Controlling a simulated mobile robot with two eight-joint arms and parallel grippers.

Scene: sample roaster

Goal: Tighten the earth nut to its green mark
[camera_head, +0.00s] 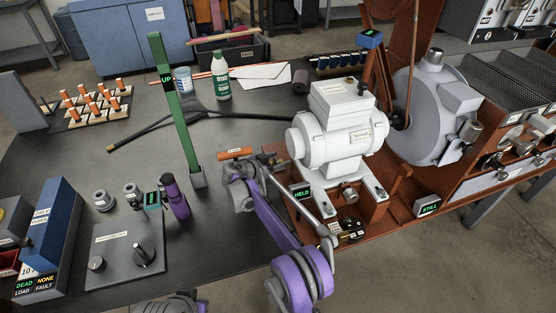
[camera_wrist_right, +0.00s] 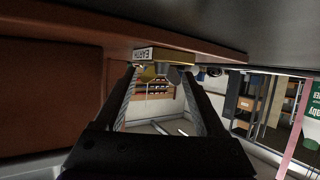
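In the right wrist view, the EARTH label (camera_wrist_right: 155,54) appears upside down on the red-brown frame. The earth nut (camera_wrist_right: 174,74), small and pale, shows just beside it with a yellowish piece next to it. My right gripper (camera_wrist_right: 163,84) is open; its two dark fingers reach toward the nut from either side, with nothing held between them. Whether a finger touches the nut I cannot tell. In the head view my purple and grey right arm (camera_head: 290,265) is in front of the motor stand; its fingertips are hard to make out. No green mark can be made out.
The white motor (camera_head: 335,135) sits on the red-brown frame (camera_head: 400,215), beside HELD (camera_head: 302,192) and STILL (camera_head: 427,206) displays. A green post (camera_head: 175,110) marked UP, a purple flask-like object (camera_head: 174,196) and a grey control box (camera_head: 125,255) stand on the dark table.

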